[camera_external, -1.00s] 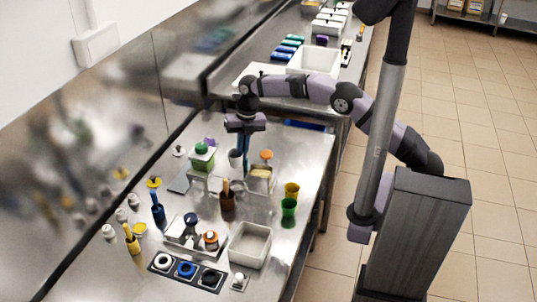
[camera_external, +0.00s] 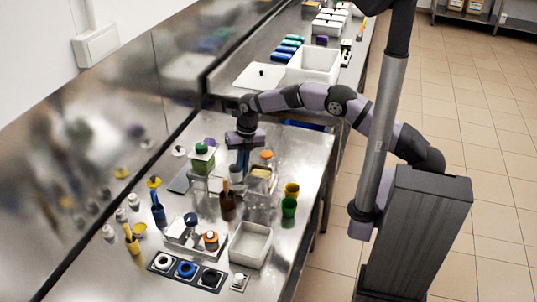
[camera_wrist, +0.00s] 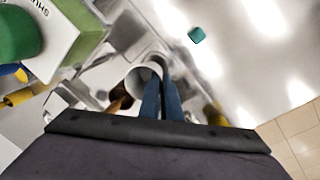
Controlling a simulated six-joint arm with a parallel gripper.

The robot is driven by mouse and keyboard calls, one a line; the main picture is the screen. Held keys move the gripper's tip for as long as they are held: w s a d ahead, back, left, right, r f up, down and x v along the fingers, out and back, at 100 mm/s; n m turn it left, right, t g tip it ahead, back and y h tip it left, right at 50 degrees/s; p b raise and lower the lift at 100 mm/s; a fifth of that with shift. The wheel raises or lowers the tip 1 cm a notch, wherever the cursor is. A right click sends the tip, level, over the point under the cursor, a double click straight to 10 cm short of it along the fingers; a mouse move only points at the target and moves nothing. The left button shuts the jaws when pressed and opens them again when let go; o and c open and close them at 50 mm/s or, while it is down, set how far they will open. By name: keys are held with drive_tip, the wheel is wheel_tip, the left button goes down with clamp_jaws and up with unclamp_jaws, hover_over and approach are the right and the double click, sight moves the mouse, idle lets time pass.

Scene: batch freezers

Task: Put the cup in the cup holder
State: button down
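A pale grey-white cup (camera_external: 235,172) is at my gripper (camera_external: 243,172), among the containers in the middle of the steel counter. In the wrist view, the cup (camera_wrist: 142,80) is mouth toward the camera, with the blue fingers (camera_wrist: 163,98) close together at its right rim. The gripper appears shut on the cup wall. A shiny rounded rim (camera_wrist: 151,56) shows just beyond the cup; I cannot tell whether it is the cup holder. The cup's base is hidden, so contact below is unclear.
A green-topped container (camera_external: 202,158) stands left of the gripper and an orange-topped clear one (camera_external: 265,158) right. A brown container (camera_external: 227,204) stands in front. An empty white tub (camera_external: 250,244) is nearer the front.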

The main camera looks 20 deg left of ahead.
sight(241, 186)
drive_tip(key=shift+f+p, duration=0.55)
drive_tip(key=shift+f, duration=1.25)
drive_tip(key=shift+f, duration=0.2)
drive_tip(key=c, duration=2)
unclamp_jaws()
drive_tip(key=shift+r, duration=0.1)
wheel_tip(241, 186, up, 12)
drive_tip(key=w+d+b, duration=0.1)
drive_tip(key=b, duration=0.2)
drive_tip(key=shift+d+b, duration=0.15)
drive_tip(key=shift+b, duration=0.15)
drive_tip(key=shift+w+r, duration=0.1)
drive_tip(key=shift+w, duration=0.05)
